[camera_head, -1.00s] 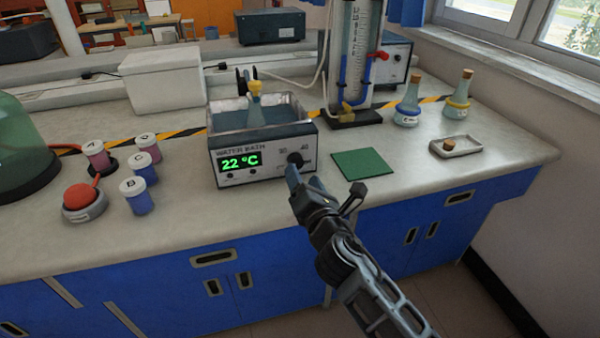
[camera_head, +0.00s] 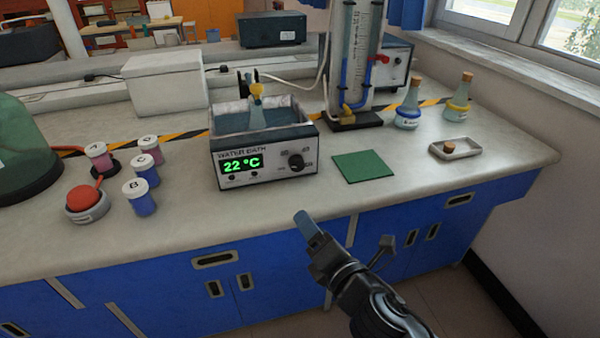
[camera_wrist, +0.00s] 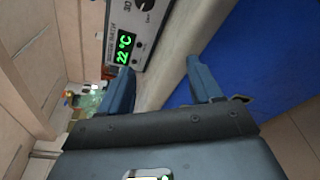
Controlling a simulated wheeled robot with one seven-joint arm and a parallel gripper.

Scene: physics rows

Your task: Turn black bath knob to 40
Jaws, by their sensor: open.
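The water bath (camera_head: 264,140) stands on the bench with a green display reading 22 °C. Its black knob (camera_head: 296,161) is on the right of the front panel, with small scale marks around it. The knob also shows at the top of the wrist view (camera_wrist: 146,4). My gripper (camera_head: 306,222) is in front of the bench's front edge, below and apart from the knob. In the wrist view its two blue fingers (camera_wrist: 160,88) are spread wide with nothing between them. A flask with a yellow collar (camera_head: 256,105) stands in the bath.
A green mat (camera_head: 363,166) lies right of the bath. Lidded jars (camera_head: 140,197) and a red-topped button (camera_head: 87,202) are to the left. A column with blue tubing (camera_head: 354,70) stands behind right. The bench before the bath is clear.

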